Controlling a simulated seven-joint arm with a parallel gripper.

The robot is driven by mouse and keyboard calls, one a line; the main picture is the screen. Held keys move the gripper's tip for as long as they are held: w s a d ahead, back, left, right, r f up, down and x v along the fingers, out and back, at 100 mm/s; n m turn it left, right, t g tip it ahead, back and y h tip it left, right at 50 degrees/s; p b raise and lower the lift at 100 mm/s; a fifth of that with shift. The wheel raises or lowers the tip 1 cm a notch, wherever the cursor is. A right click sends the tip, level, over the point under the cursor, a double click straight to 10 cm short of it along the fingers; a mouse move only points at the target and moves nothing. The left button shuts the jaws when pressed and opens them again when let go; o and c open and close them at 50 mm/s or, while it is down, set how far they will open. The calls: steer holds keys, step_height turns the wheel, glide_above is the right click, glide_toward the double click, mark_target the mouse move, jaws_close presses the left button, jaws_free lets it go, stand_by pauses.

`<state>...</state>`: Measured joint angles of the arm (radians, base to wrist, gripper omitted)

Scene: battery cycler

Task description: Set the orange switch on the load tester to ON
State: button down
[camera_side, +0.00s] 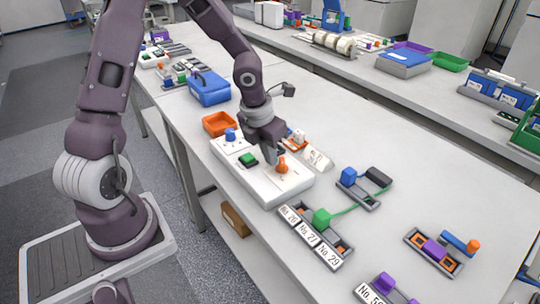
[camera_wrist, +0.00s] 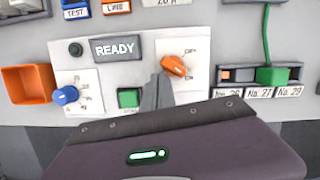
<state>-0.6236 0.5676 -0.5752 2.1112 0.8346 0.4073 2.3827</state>
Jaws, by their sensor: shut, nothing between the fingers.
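The white load tester (camera_side: 262,190) lies on the bench under my gripper. Its orange switch (camera_side: 282,168) is at the right end of the panel. In the wrist view the orange switch (camera_wrist: 174,65) is tilted, its upper-left end higher than its lower-right end; small marks beside it are too blurred to read surely. My gripper (camera_side: 272,160) is shut and empty, pointing down close beside the switch. In the wrist view the gripper fingertips (camera_wrist: 160,80) lie just below-left of the switch; I cannot tell whether they touch it.
The panel also has a READY display (camera_wrist: 115,48), a blue knob (camera_wrist: 66,95) and a green button (camera_wrist: 129,97). An orange bin (camera_side: 219,124) stands behind-left. A holder with a green block (camera_side: 321,217) and cable is to the right.

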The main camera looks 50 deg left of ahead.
steer(key=shift+d, duration=0.15)
steer(key=shift+w+d, duration=0.25)
steer(key=shift+d, duration=0.6)
steer(key=shift+r, duration=0.1)
steer(key=a+v, duration=0.1)
steer(key=v, duration=0.6)
steer(key=shift+s, duration=0.15)
steer(key=s+d+r+n+y, duration=0.1)
steer(key=s+d+r+n, duration=0.1)
steer(key=s+d+n, duration=0.2)
steer(key=shift+d+r+n+g, duration=0.3)
steer(key=shift+d+n, duration=0.7)
